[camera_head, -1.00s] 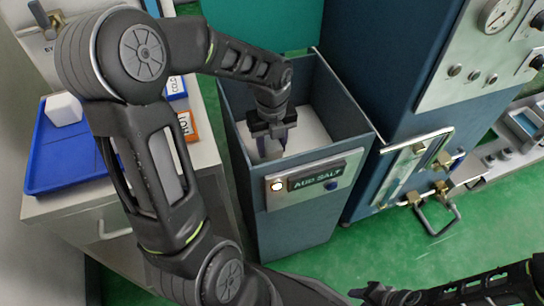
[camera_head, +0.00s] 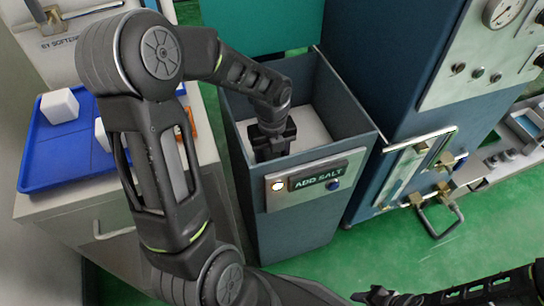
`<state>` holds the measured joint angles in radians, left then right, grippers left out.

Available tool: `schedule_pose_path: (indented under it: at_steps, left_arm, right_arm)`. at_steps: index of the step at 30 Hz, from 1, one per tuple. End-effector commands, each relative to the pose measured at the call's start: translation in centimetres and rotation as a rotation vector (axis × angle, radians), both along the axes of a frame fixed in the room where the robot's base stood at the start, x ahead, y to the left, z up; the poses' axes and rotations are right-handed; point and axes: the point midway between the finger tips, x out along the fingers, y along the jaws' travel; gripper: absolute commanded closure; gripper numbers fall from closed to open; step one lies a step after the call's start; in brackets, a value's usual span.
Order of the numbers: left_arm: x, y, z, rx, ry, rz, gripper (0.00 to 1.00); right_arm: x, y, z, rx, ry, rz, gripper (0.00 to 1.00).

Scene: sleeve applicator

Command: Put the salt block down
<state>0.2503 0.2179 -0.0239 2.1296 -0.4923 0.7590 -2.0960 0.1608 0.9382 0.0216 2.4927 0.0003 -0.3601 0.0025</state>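A white salt block (camera_head: 60,106) sits on the blue tray (camera_head: 48,172) at the left. Another white block (camera_head: 101,134) on the tray is partly hidden behind my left arm. My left gripper (camera_head: 270,150) points down inside the open blue-grey bin (camera_head: 348,108) whose front panel reads "ADD SALT" (camera_head: 318,178). A pale surface (camera_head: 312,128) shows inside the bin around the gripper. The fingertips are hidden, so I cannot tell whether they hold anything. My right gripper (camera_head: 375,296) is at the bottom edge, low over the floor, its fingers too unclear to read.
The tray rests on a grey cabinet (camera_head: 110,205). A tall blue machine (camera_head: 400,60) with a gauge (camera_head: 500,12) and a metal latch stands right of the bin. Green floor (camera_head: 400,240) is clear in front of the machine.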

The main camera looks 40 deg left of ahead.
Motion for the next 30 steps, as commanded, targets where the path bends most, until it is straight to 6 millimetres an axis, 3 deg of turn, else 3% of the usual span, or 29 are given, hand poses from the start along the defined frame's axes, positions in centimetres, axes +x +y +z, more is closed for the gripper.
schedule_pose_path:
  at_steps: [3, 14, 20, 30]
  left_arm:
    - [0.0, 0.0, 0.0, 0.0, 0.0, 0.0, 0.38]
    - [0.0, 0.0, 0.7, 0.0, -0.001, 0.0, 0.38]
    - [0.1, 0.0, 3.5, 0.002, -0.005, -0.001, 0.38]
    - [0.1, 0.0, 10.4, 0.001, -0.004, 0.0, 0.38]
  right_arm:
    - [0.0, 0.0, 0.0, 0.0, 0.0, 0.0, 0.64]
    - [0.0, 0.0, 0.3, 0.001, 0.0, 0.001, 0.64]
    - [-0.3, 0.3, 1.3, 0.004, 0.005, 0.006, 0.64]
    - [-0.5, 0.5, 3.4, 0.007, 0.008, 0.013, 0.64]
